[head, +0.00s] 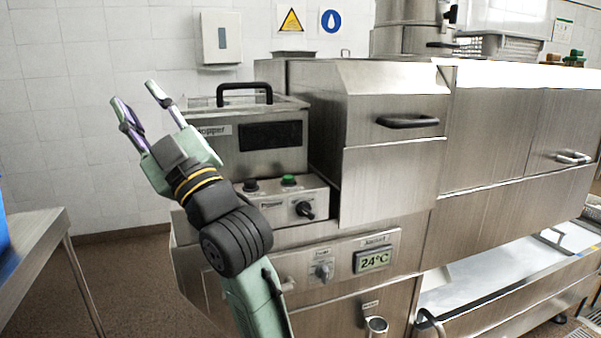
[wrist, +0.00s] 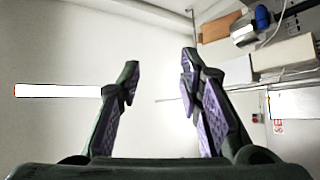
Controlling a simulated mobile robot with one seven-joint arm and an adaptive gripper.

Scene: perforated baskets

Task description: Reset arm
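My gripper (head: 136,103) is raised in the left part of the head view, with its fingers pointing up and to the left. The fingers are spread apart with nothing between them. In the wrist view, the two fingers of my gripper (wrist: 160,85) show purple pads with a wide empty gap. The wrist view looks up at the ceiling and upper wall. My arm is bent in front of the steel machine (head: 390,180) and covers part of its left side.
A steel table (head: 35,232) with a blue object (head: 3,225) stands at the left edge. The machine has a hopper box with a black handle (head: 245,88), knobs and a 24°C display (head: 374,261). A perforated basket (head: 500,46) sits on top at the right. Floor between table and machine is clear.

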